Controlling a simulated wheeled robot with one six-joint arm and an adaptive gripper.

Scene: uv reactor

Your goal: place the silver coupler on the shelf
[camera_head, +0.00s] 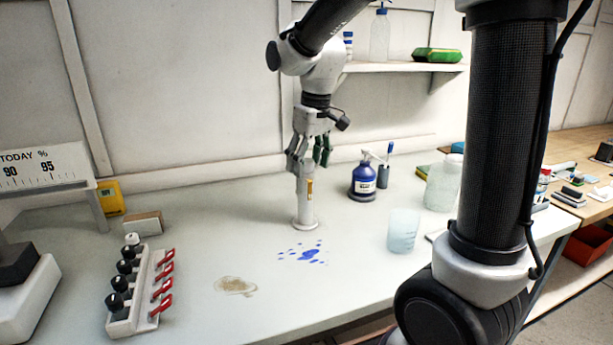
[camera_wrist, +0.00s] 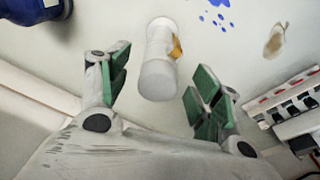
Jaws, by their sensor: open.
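A pale silver-grey cylinder with a flared foot and an orange label, which I take as the silver coupler (camera_head: 304,208), stands upright on the white bench. My gripper (camera_head: 307,163) is over its upper end, pointing down. In the wrist view the coupler (camera_wrist: 157,78) shows between the two green-padded fingers of my open gripper (camera_wrist: 163,82), with a visible gap on each side. The shelf (camera_head: 410,68) is on the back wall, above and right of the coupler; my arm hides part of it.
A blue bottle (camera_head: 363,181), a clear beaker (camera_head: 403,231) and a translucent jar (camera_head: 442,186) stand to the right. A rack with black knobs and red levers (camera_head: 140,290) is at front left. Blue spots mark the bench.

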